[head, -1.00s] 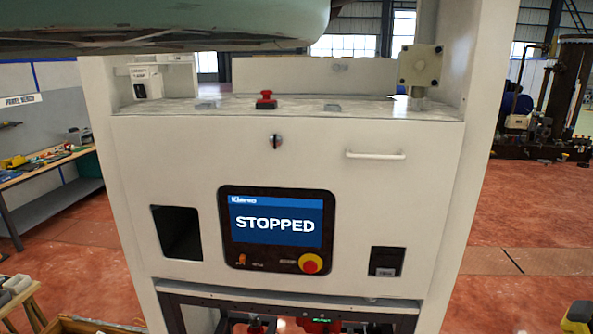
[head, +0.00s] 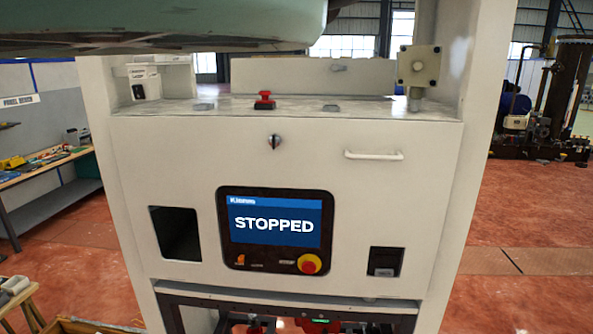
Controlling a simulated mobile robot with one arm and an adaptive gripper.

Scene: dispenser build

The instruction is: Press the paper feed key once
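A white machine cabinet (head: 290,155) stands in front of me in the head view. Its dark control panel (head: 232,262) has a blue screen (head: 275,221) reading "STOPPED". Below the screen are a small orange key (head: 240,261), small labels too blurred to read, and a red knob on a yellow ring (head: 309,263). I cannot tell which part is the paper feed key. A small dark slot unit (head: 385,262) is at the lower right. My gripper is not in view.
A red button (head: 264,100) sits on the cabinet's top ledge, a rotary switch (head: 274,142) below it. A handle (head: 373,155) sticks out from the front. A dark opening (head: 176,233) is at left. A workbench (head: 45,165) stands further left. Open floor (head: 510,215) is at right.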

